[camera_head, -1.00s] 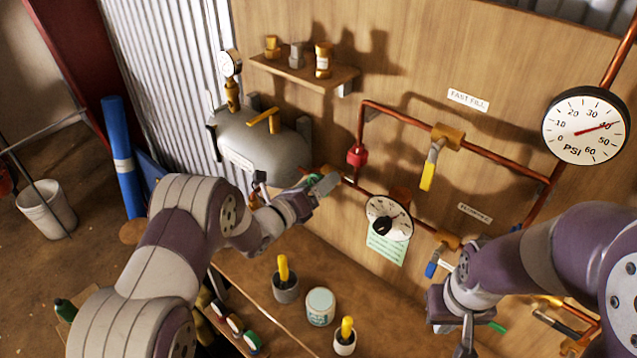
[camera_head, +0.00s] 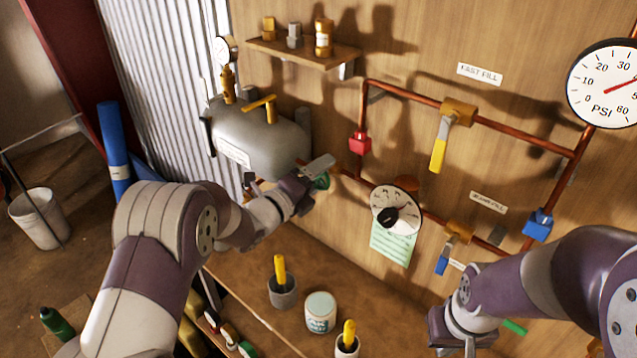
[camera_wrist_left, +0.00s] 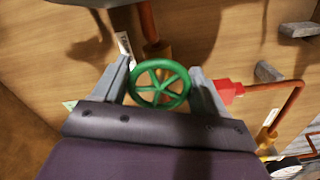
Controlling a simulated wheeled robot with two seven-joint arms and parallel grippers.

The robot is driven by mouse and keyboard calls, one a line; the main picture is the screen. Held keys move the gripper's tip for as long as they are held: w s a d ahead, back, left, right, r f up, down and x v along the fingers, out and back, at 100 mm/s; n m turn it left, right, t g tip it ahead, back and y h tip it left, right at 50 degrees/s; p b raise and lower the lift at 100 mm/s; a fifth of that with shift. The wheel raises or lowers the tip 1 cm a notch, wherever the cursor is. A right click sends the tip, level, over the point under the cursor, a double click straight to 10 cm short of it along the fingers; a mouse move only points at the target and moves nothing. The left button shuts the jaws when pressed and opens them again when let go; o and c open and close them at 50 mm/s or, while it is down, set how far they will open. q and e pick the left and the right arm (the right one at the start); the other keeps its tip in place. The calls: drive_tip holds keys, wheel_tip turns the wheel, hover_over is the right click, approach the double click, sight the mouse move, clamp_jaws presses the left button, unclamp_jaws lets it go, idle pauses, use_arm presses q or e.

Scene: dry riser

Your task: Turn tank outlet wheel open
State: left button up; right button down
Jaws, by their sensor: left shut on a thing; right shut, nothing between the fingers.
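The green tank outlet wheel (camera_wrist_left: 159,84) sits between the two fingers of my left gripper (camera_wrist_left: 163,80) in the left wrist view, a finger on each side of its rim. In the head view a sliver of the green wheel (camera_head: 322,181) shows below the left gripper (camera_head: 318,170); the rest is hidden by the gripper. My left gripper is shut on the wheel. The grey tank (camera_head: 255,135) stands behind it against the wall. My right gripper (camera_head: 462,350) is at the bottom edge of the head view, partly cut off, apart from the wheel and shut on nothing.
Copper pipes (camera_head: 405,92) with yellow-handled (camera_head: 439,150) and blue-handled (camera_head: 442,264) valves run along the board to the right. A dial (camera_head: 395,210) hangs close right of my left gripper. Pots (camera_head: 283,292) and a white jar (camera_head: 320,312) stand on the bench below.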

use_arm(q)
drive_tip(key=shift+n, duration=0.3)
drive_tip(key=o, duration=1)
drive_tip(key=shift+a, duration=0.1)
drive_tip(key=shift+c, duration=0.2)
drive_tip(key=shift+s+a+f+b, duration=0.1)
drive_tip(key=shift+s+a+b, duration=0.15)
drive_tip(key=shift+b, duration=0.2)
drive_tip(key=b+v, duration=0.4)
drive_tip(key=v, duration=0.8)
